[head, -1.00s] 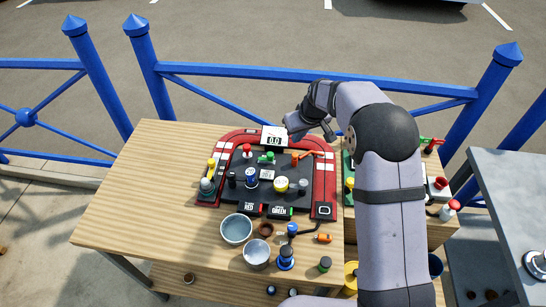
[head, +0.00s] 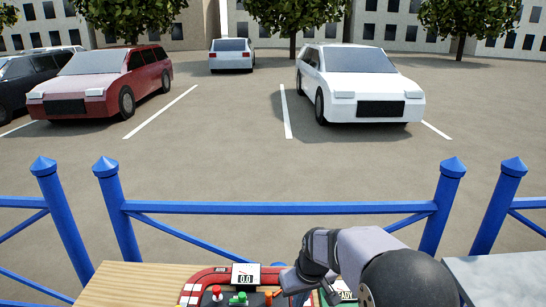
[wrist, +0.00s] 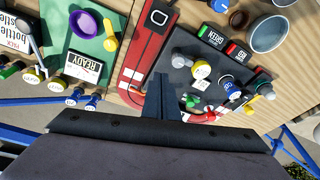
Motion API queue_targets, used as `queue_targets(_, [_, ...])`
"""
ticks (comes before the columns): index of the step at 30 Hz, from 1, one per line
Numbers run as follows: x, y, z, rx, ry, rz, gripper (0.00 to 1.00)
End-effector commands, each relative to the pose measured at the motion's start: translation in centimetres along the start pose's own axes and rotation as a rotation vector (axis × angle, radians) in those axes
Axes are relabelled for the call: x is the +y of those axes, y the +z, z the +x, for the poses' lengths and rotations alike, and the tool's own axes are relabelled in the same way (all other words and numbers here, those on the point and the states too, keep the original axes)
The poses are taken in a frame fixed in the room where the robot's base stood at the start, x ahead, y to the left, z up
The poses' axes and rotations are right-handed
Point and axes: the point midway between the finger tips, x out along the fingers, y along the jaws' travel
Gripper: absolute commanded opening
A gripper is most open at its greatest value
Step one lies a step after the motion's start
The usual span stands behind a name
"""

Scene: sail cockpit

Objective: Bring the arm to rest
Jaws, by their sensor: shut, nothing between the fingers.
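My gripper (head: 290,279) shows low in the head view, at the right end of the red and dark control board (head: 207,277). In the wrist view my gripper (wrist: 161,78) points over the same board (wrist: 150,48), with its fingers together and nothing between them. My forearm runs to the lower right corner of the head view. Whether the fingertips touch anything below cannot be told.
The wooden table (head: 125,281) carries the board, with a red-topped knob (head: 217,292) and a small display (head: 245,276). A green board (wrist: 78,50) lies beside it. A blue railing (head: 280,208) stands behind, and a grey surface (head: 505,277) is at right.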

Motion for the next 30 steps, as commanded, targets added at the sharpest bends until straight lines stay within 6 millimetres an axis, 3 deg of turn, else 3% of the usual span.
queue_targets(3, [0.9, 6.4, -2.2, -0.062, 0.018, 0.087, 0.00])
queue_targets(9, [1.1, 16.2, -4.2, -0.157, 0.045, 0.214, 0.00])
queue_targets(15, [0.6, 22.5, -4.9, -0.216, 0.063, 0.290, 0.00])
queue_targets(21, [0.4, 24.6, -5.0, -0.236, 0.070, 0.315, 0.00])
queue_targets(30, [0.4, 24.6, -5.0, -0.238, 0.069, 0.314, 0.00])
